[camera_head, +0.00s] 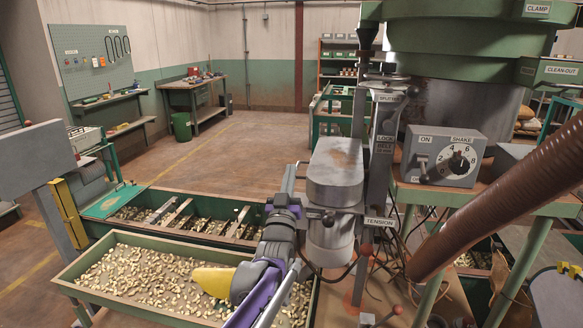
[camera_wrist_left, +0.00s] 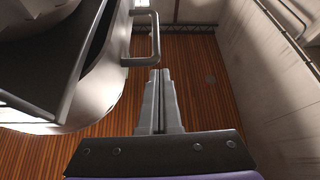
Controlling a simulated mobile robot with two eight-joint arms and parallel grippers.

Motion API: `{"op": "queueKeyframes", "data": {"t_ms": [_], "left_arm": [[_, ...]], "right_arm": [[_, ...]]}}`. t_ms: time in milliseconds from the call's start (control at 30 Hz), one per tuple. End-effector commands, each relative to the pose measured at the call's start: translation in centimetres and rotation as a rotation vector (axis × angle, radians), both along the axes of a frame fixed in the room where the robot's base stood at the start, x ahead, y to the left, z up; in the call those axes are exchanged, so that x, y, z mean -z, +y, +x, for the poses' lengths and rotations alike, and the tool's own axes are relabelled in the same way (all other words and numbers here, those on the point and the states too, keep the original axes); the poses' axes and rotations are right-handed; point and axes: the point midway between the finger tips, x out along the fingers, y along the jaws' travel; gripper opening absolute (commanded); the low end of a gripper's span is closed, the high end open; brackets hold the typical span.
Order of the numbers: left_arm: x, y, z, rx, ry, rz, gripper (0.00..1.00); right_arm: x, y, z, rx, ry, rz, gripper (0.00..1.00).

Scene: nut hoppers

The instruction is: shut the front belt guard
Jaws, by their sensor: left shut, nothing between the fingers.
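What looks like the front belt guard is a grey rounded housing (camera_head: 335,172) beside the BELT and LOCK labels in the head view. In the left wrist view, a grey bar handle (camera_wrist_left: 154,38) sticks out from a pale curved panel at the left. I cannot tell how far the guard stands open. My left gripper (camera_head: 291,172) is at the left side of the housing. In the left wrist view its fingers (camera_wrist_left: 160,73) are together and empty, with their tips just below the handle, seemingly apart from it. My right gripper is not in view.
A green-edged hopper (camera_head: 90,287) of pale nuts lies below my left arm, with a divided bin (camera_head: 190,192) behind it. A control box (camera_head: 443,155) with a SHAKE dial and a thick brown hose (camera_head: 500,200) are at right. Open floor (camera_head: 240,140) lies beyond.

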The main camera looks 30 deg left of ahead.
Motion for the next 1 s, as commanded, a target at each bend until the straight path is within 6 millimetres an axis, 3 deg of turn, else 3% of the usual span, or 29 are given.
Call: {"op": "queueKeyframes", "data": {"t_ms": [233, 767, 1000], "left_arm": [[1.3, -0.1, 0.0, 0.0, 0.001, 0.002, 0.0], [1.6, -0.1, 0.1, 0.002, 0.005, 0.003, 0.0], [-0.5, 0.0, 0.4, 0.001, 0.002, 0.004, 0.0]], "right_arm": [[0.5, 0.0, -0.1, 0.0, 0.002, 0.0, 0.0], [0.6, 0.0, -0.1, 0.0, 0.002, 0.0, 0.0], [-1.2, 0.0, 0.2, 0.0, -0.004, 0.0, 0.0]]}}
